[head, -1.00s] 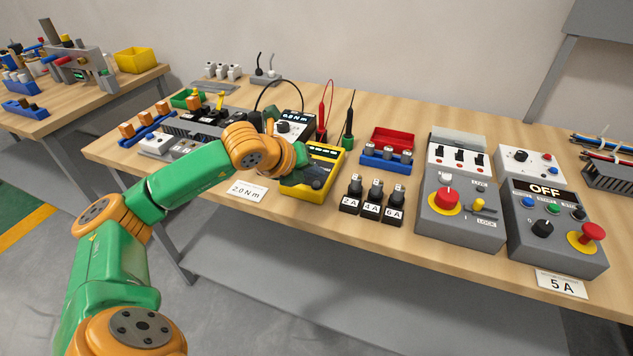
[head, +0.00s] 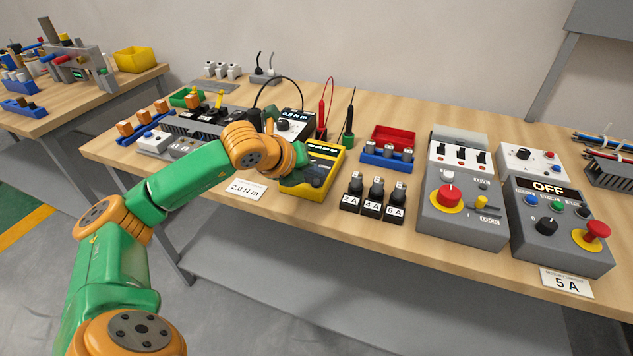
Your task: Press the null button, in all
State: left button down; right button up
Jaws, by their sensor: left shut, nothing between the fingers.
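My left arm reaches over the bench to a yellow-edged meter (head: 327,153) with a dark face. My left gripper (head: 314,176) is small and dark beyond the orange wrist, low over the meter's face. It looks shut and empty. I cannot tell whether its tips touch the meter. Just behind stands a white-faced instrument (head: 291,117) with a dark display and a dark knob, partly hidden by my wrist. No label reading null is legible, so I cannot tell which button it is. My right gripper is not in view.
A "2.0 N m" card (head: 246,189) lies at the front edge. To the right are black fuse blocks (head: 372,205), a red-and-blue tray (head: 391,140), a switch box (head: 458,205) and a box marked OFF (head: 555,235). Probes (head: 349,125) stand behind the meter.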

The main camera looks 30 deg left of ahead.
pick_arm(q)
jog(key=shift+f+b, duration=0.55)
jog(key=shift+b, duration=0.1)
dwell(0.7)
jog(key=shift+r, duration=0.15)
jog(key=shift+r+p, duration=0.6)
jog(key=shift+r, duration=0.2)
notch_tip(320, 180, up, 5)
jog(key=p, duration=0.3)
jog(key=shift+p, duration=0.35)
